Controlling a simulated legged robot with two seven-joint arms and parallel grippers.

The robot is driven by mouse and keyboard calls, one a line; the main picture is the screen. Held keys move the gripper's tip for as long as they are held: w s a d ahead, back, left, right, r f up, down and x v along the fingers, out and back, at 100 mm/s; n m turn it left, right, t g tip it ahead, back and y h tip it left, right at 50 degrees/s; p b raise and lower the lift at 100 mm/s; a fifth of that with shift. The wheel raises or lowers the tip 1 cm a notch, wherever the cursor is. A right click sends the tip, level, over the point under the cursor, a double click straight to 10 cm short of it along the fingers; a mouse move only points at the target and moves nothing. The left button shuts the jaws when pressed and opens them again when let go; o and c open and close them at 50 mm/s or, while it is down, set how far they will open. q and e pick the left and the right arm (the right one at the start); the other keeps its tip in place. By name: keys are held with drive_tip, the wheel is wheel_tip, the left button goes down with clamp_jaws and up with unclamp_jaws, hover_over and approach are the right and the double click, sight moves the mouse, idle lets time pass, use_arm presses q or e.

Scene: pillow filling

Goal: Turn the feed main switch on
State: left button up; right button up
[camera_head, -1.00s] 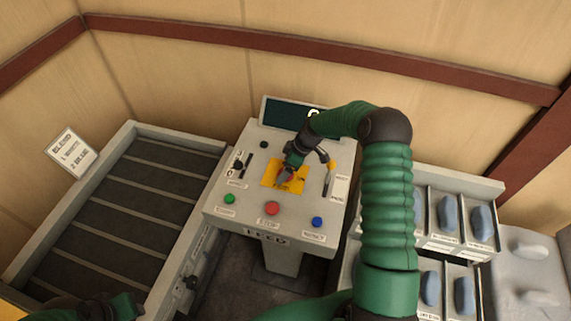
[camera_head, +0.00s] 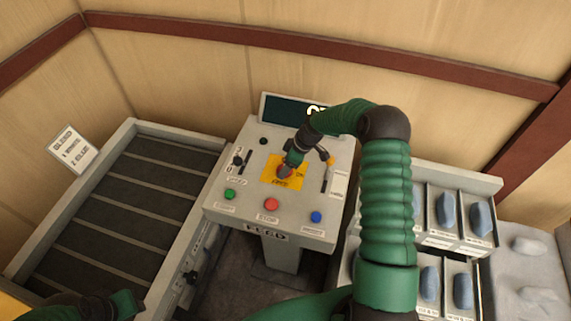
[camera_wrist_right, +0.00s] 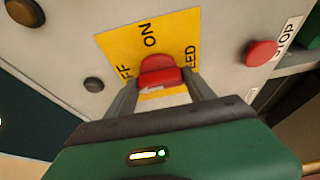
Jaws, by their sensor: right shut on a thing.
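The feed main switch is a red knob on a yellow plate (camera_head: 271,180) in the middle of the grey control panel (camera_head: 238,206). In the right wrist view the red knob (camera_wrist_right: 160,72) lies between the two fingers, below the word ON on the yellow plate (camera_wrist_right: 120,45). My right gripper (camera_head: 286,170) comes down over the knob and is shut on it; the fingers also show in the right wrist view (camera_wrist_right: 160,90). The display (camera_head: 285,112) behind the panel shows light characters, partly hidden by my right arm. My left gripper (camera_head: 125,303) is at the bottom left, its jaws unclear.
Green (camera_head: 229,194), red (camera_head: 272,204) and blue (camera_head: 316,216) buttons line the panel's front. An orange-tipped lever (camera_head: 330,161) is right of the plate. A conveyor (camera_head: 120,205) stands left; bins with blue-grey items (camera_head: 481,218) stand right.

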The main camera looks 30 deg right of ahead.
drive_tip(key=shift+w+d+r+m, duration=0.15)
drive_tip(key=shift+w+r+m, duration=0.1)
drive_tip(key=shift+m, duration=0.05)
drive_tip(key=shift+m+t+h+b, duration=0.3)
drive_tip(key=shift+m+b, duration=0.2)
drive_tip(key=shift+b, duration=0.05)
drive_tip(key=m+h+b, duration=0.1)
drive_tip(key=m, duration=0.2)
drive_tip(key=shift+b, duration=0.35)
drive_tip(key=m, duration=0.1)
drive_tip(key=m+h+b, duration=0.1)
drive_tip(key=m, duration=0.1)
drive_tip(key=shift+a+r+t, duration=0.1)
drive_tip(key=shift+a+t, duration=0.15)
drive_tip(key=shift+t, duration=0.05)
drive_tip(key=shift+m+h, duration=0.4)
drive_tip(key=shift+m, duration=0.5)
drive_tip(key=m, duration=0.2)
drive_tip(key=m+h, duration=0.1)
drive_tip(key=m, duration=0.1)
drive_tip(key=shift+a+r+m+h, duration=0.1)
drive_tip(key=shift+a+m+h, duration=0.1)
drive_tip(key=shift+m+h, duration=0.1)
drive_tip(key=shift+m+g+h+p, duration=0.65)
drive_tip(key=shift+m+g, duration=0.15)
drive_tip(key=shift+m, duration=1.1)
